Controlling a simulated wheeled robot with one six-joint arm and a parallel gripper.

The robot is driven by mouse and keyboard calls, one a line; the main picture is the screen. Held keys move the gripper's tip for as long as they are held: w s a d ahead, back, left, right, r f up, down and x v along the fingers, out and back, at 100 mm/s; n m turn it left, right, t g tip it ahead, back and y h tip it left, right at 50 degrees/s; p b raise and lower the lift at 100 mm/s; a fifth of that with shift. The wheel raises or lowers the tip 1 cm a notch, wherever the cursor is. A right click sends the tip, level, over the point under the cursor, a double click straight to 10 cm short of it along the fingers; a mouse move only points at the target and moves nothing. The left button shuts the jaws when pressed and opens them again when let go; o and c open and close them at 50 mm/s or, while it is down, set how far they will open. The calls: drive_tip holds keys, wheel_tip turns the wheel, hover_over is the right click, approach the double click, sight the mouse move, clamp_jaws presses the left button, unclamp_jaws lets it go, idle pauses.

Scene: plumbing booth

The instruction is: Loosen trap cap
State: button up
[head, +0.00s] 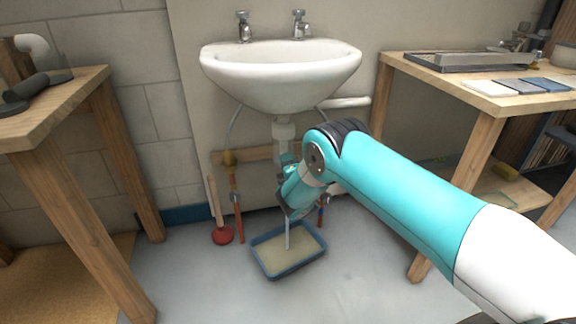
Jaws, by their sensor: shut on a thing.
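The white washbasin (281,72) is fixed to the wall, and its white drain pipe (283,132) runs down from the bowl. My gripper (287,192) is below the basin at the trap, seen small and mostly covered by my own turquoise wrist. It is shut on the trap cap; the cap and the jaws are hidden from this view. A thin pale stream (288,236) runs straight down below my gripper into a blue tray (262,266) on the floor. The tray holds a shallow beige-looking layer.
Wooden benches stand at left (60,115) and right (470,90). The grey floor in front of the tray is clear.

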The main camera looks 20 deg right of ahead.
drive_tip(key=shift+d+f+n, duration=0.1)
drive_tip(key=shift+n, duration=0.2)
drive_tip(key=o, duration=0.9)
drive_tip(key=shift+s, duration=0.1)
